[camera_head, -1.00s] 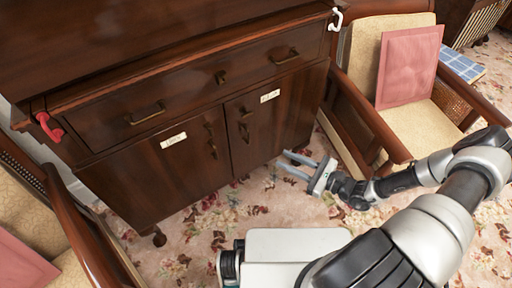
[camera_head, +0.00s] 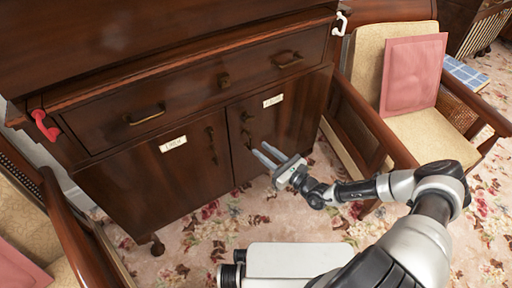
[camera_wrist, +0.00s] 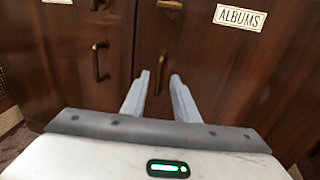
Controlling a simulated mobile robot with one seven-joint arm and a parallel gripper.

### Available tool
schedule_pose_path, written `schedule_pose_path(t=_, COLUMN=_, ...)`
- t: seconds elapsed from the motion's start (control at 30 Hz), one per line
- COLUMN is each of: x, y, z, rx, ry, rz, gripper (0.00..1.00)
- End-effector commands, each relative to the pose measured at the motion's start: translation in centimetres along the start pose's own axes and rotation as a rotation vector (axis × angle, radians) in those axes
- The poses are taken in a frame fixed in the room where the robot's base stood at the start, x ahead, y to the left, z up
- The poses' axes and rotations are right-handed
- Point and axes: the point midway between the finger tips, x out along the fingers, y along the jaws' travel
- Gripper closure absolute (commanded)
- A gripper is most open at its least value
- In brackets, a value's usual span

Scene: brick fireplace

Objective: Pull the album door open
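The album door (camera_head: 285,125) is the right-hand dark wood door of the cabinet, and it is shut. Its label (camera_wrist: 240,17) reads "ALBUMS" in the wrist view. Its vertical brass handle (camera_wrist: 162,66) shows in the wrist view between and beyond my fingertips, below another brass fitting (camera_wrist: 170,4). My gripper (camera_head: 264,153) is open and empty in front of the lower part of this door in the head view. In the wrist view, my gripper (camera_wrist: 160,78) has its two fingers on either side of the handle's line. I cannot tell how far the handle is from them.
The left door (camera_head: 150,185) is shut, with its own handle (camera_wrist: 98,62). A drawer (camera_head: 215,85) with brass pulls is above. A chair with a pink cushion (camera_head: 412,75) stands close on the right; another chair (camera_head: 75,225) is at the left. Flowered carpet (camera_head: 210,235) lies in front.

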Motion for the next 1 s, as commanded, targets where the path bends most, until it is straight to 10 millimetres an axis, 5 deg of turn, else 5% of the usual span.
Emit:
schedule_pose_path(t=0.23, x=3.5, y=0.1, z=-0.1, rx=-0.002, ry=-0.001, rz=0.001, gripper=0.73)
schedule_pose_path(t=0.63, x=4.3, y=0.0, z=0.0, rx=-0.001, ry=0.0, rz=0.0, gripper=0.73)
schedule_pose_path(t=0.8, x=4.3, y=0.0, z=0.0, rx=-0.001, ry=0.0, rz=0.0, gripper=1.0)
schedule_pose_path(t=1.0, x=4.3, y=0.0, z=0.0, rx=-0.001, ry=0.0, rz=-0.001, gripper=1.0)
